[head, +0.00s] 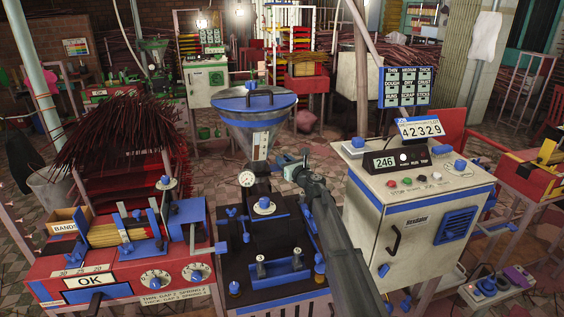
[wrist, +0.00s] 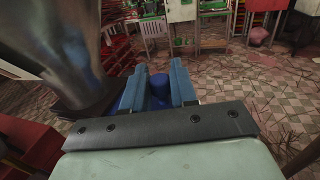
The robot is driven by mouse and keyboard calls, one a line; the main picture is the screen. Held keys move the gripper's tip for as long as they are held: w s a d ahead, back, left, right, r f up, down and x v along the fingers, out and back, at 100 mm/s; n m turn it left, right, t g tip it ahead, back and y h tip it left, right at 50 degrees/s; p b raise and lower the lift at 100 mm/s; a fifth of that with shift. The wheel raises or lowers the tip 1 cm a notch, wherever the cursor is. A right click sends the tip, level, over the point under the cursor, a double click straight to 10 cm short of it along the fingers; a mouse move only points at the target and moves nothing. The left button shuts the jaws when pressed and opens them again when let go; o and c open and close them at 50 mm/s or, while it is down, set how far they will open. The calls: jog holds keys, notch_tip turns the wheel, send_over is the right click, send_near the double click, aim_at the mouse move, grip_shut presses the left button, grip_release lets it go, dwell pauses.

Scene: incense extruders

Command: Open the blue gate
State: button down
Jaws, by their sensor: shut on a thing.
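My gripper (head: 284,164) is beside the neck below the blue-rimmed hopper (head: 252,104) of the middle machine (head: 262,237). In the wrist view its two blue fingers (wrist: 158,76) are shut on a dark blue rounded knob (wrist: 158,88), close to the hopper's metal cone (wrist: 70,55). The knob seems to belong to the blue gate at the hopper's neck, but its join is hidden. In the head view my fingers and arm cover this spot, so I cannot tell how far the gate stands open.
A red machine marked OK (head: 90,283), with sticks and blue parts, stands at the left. A cream cabinet (head: 410,235) with a counter display (head: 420,128) stands close to my arm at the right. Tiled floor (wrist: 220,72) lies open beyond the hopper.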

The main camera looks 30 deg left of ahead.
jog(key=w+d, duration=0.2)
jog(key=shift+w+d, duration=0.35)
jog(key=shift+d, duration=0.05)
jog(key=c, duration=1)
grip_release()
jog(key=shift+c, duration=0.2)
jog(key=v, duration=1.3)
jog(key=shift+s+d, duration=0.2)
jog(key=shift+d, duration=0.15)
